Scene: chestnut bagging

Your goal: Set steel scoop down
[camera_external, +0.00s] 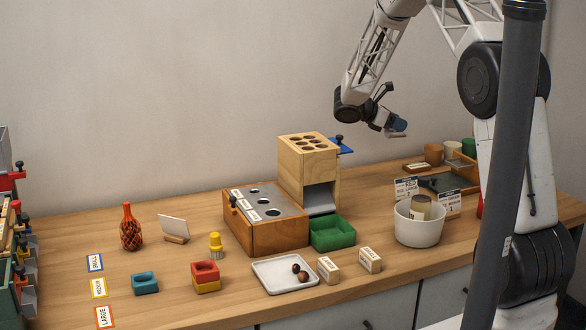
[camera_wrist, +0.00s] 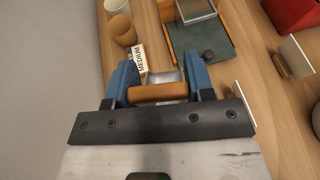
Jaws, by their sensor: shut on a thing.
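My gripper (camera_external: 397,127) is raised in the air above the back right of the table. In the wrist view, its blue fingers (camera_wrist: 160,90) are shut across the wooden handle (camera_wrist: 158,93) of the steel scoop. A bit of the scoop's grey steel (camera_wrist: 163,77) shows just beyond the handle. The rest of the scoop is hidden, and I cannot make it out in the external view.
Below are a dark green board (camera_wrist: 202,58), a block marked MEDIUM (camera_wrist: 138,57) and several cups (camera_wrist: 122,30). A white bin (camera_external: 418,230) holding a jar, label cards (camera_external: 405,188) and a wooden tower (camera_external: 308,165) stand nearby. A white tray (camera_external: 262,275) holds chestnuts.

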